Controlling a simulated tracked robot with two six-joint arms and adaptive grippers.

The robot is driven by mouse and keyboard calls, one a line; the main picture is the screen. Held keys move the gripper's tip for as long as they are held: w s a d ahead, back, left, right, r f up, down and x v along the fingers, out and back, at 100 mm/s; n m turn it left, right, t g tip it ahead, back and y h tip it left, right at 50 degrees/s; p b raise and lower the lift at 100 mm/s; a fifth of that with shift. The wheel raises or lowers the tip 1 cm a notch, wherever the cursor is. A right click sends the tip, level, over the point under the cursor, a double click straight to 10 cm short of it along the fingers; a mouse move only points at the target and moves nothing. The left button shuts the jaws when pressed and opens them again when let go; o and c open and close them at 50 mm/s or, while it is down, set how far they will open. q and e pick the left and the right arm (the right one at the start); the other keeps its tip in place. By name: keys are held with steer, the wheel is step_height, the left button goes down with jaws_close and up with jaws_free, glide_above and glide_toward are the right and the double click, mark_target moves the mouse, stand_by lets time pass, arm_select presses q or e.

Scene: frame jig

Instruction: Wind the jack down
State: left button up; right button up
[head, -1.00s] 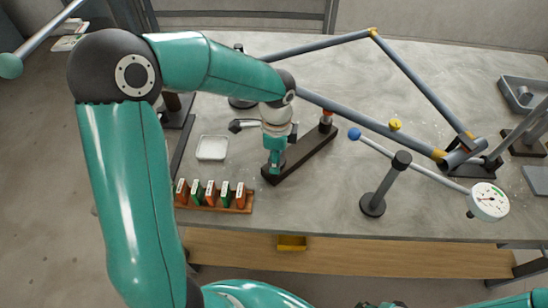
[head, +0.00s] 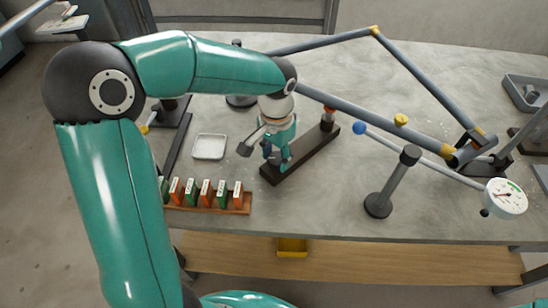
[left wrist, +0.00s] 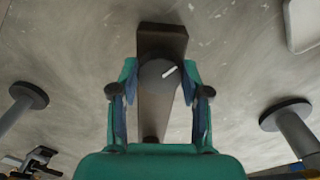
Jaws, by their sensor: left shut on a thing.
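My left gripper (head: 279,160) points down over this near end and hides the knob in the head view. In the left wrist view its fingers (left wrist: 160,92) stand on both sides of the knob, shut on it. My right gripper is not in view.
A dial gauge (head: 505,198) is on the right, on a rod with a blue ball end (head: 359,128). A dark post (head: 392,183) stands front right. A white tray (head: 209,147) and a rack of orange and green blocks (head: 208,193) lie left of the jack.

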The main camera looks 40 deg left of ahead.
arm_select(q)
steer(key=n+b, duration=0.1)
steer(key=n, duration=0.2)
steer(key=shift+d+f+n, duration=0.1)
steer(key=shift+n, duration=0.3)
steer(key=n+b, duration=0.1)
steer(key=n, duration=0.3)
steer(key=shift+n, duration=0.3)
steer(key=n+b, duration=0.1)
steer(key=n, duration=0.3)
steer(key=shift+n+b, duration=0.55)
steer(key=shift+n, duration=1.65)
steer(key=o, duration=1.1)
steer(key=shift+a, duration=0.2)
steer(key=shift+o, duration=0.2)
steer(key=shift+d, duration=0.1)
